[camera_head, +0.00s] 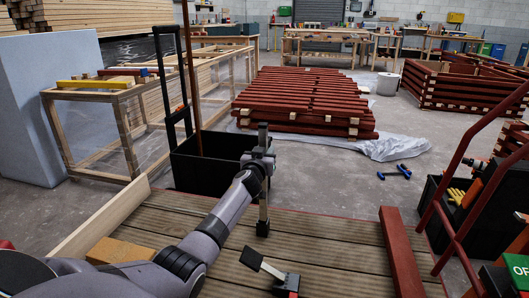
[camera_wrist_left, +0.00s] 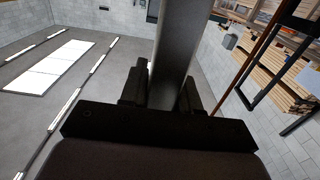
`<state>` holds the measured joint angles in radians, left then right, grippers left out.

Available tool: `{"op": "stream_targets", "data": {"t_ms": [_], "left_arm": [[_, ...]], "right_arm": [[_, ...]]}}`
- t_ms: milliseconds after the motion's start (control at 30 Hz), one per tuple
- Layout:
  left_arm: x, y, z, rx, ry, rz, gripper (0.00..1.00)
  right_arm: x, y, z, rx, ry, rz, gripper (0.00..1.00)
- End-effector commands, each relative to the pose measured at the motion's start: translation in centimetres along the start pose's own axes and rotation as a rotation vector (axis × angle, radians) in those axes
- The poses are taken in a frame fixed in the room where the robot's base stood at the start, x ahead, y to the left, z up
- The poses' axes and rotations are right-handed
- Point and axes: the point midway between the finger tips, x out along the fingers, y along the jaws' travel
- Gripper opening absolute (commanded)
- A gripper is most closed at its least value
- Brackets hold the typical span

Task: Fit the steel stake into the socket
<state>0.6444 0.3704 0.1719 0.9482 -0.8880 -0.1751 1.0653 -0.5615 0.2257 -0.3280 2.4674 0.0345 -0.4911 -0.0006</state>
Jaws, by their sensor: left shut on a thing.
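The steel stake (camera_head: 263,205) stands upright over the decking, with my left gripper (camera_head: 260,160) shut around its upper part. In the left wrist view the stake (camera_wrist_left: 172,45) is a broad grey bar between the two dark fingers of my left gripper (camera_wrist_left: 161,92). A small black block (camera_head: 263,229) shows at the stake's lower end. I cannot tell whether it is the socket or part of the stake, nor whether the stake sits in anything. My right gripper is not in view.
The plank deck (camera_head: 330,245) fills the foreground. A dark-headed tool with a pale handle (camera_head: 268,268) lies near the stake. A black bin (camera_head: 195,165) holding a tall brown rod stands behind my arm. A red batten (camera_head: 400,250) lies at right, beside a red rail.

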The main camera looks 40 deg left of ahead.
Motion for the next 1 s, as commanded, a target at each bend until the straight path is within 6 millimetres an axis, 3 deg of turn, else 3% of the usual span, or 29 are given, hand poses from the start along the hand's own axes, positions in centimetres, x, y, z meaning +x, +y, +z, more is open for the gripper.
{"op": "stream_targets", "data": {"t_ms": [667, 1000], "left_arm": [[0.1, -0.2, 0.8, -0.003, 0.01, -0.005, 0.0], [0.1, -0.3, 0.3, -0.001, 0.007, -0.005, 0.0]], "right_arm": [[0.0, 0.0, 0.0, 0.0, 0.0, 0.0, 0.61], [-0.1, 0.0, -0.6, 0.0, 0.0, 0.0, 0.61]]}}
